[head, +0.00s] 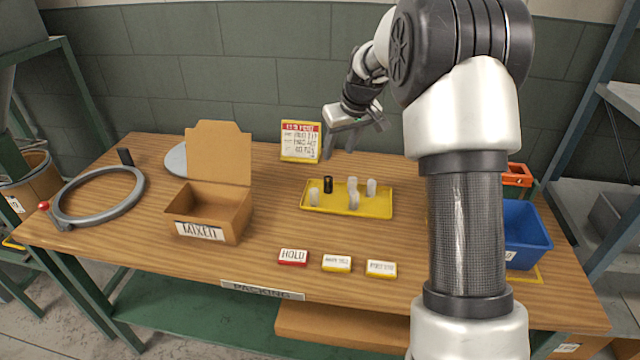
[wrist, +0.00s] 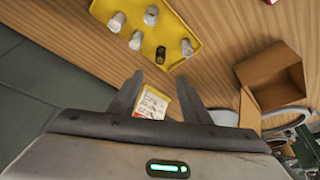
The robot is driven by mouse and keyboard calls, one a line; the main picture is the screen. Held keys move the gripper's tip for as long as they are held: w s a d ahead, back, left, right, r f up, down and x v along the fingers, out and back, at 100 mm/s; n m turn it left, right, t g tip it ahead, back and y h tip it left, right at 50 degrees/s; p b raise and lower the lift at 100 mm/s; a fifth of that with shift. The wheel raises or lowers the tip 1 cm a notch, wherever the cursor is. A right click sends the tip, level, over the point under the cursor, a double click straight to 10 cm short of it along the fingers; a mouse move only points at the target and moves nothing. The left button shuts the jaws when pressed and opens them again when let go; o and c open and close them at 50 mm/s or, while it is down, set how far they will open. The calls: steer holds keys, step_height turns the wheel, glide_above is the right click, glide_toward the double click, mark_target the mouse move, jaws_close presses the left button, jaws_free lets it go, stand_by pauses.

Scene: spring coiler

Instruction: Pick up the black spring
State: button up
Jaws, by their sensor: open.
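The black spring (head: 328,184) stands upright near the back left of the yellow tray (head: 380,207), among several pale springs. In the wrist view the black spring (wrist: 160,53) is at the tray's near edge, between two pale springs (wrist: 136,40) (wrist: 187,47). My gripper (head: 342,146) is in the air above and behind the tray, apart from the springs. Its two fingers (wrist: 160,82) are spread with nothing held between them, and the black spring shows beyond their tips.
A sign (head: 300,141) stands behind the tray. An open MIXED box (head: 243,207) is to the left and a blue bin (head: 522,236) to the right, partly hidden by my arm. Label blocks (head: 293,257) lie in front. Wood between box and tray is clear.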

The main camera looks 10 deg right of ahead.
mark_target(328, 178)
steer(key=x, duration=1.5)
steer(key=shift+f, duration=0.3)
jaws_close()
